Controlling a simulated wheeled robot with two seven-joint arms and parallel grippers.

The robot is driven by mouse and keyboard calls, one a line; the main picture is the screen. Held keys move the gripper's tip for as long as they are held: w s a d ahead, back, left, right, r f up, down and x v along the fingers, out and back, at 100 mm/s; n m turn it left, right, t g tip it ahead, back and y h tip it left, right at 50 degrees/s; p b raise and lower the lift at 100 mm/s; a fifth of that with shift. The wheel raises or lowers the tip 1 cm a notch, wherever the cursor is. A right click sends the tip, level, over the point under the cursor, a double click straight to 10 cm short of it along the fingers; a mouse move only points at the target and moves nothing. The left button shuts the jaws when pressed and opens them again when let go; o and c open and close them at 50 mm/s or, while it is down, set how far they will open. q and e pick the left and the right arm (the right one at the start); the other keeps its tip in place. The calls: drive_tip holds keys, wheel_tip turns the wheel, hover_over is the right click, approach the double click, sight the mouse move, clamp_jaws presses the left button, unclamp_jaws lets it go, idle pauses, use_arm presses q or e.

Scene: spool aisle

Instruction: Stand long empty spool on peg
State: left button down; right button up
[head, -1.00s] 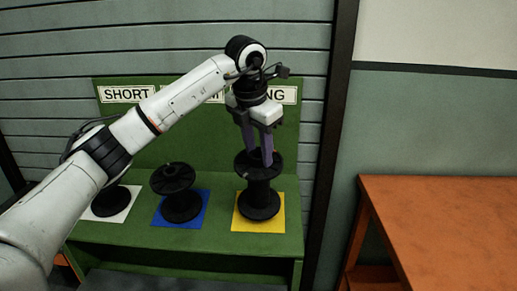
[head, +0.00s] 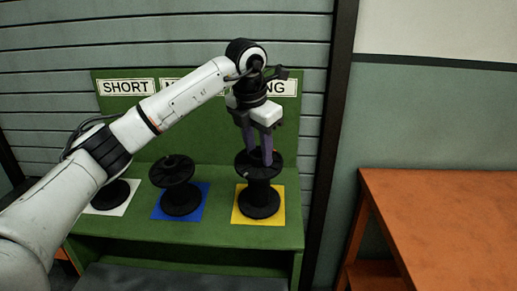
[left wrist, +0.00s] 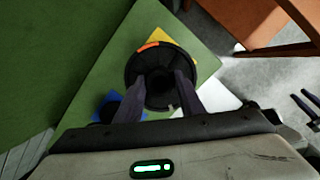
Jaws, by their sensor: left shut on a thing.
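A tall black spool (head: 259,190) with a bare core stands upright on the yellow square (head: 277,212) at the right of the green bench (head: 225,238). My left gripper (head: 259,158) comes down from above and is shut on the spool at its upper flange. In the left wrist view, the spool's round top (left wrist: 158,52) has an orange mark on its rim, and my gripper's two fingers (left wrist: 166,92) reach its middle. The peg is hidden, so I cannot tell how the spool sits on it.
A shorter black spool (head: 174,180) stands on the blue square (head: 160,209). Another dark spool (head: 113,195) on the white square (head: 103,210) is partly hidden by my left arm. A dark post (head: 332,130) and an orange table (head: 450,215) are to the right.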

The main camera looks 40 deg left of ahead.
use_arm(q)
drive_tip(key=shift+f, duration=0.3)
drive_tip(key=c, duration=1.1)
unclamp_jaws()
drive_tip(key=v, duration=1)
drive_tip(key=shift+r+b, duration=0.2)
drive_tip(key=shift+b, duration=0.1)
drive_tip(key=shift+f, duration=0.1)
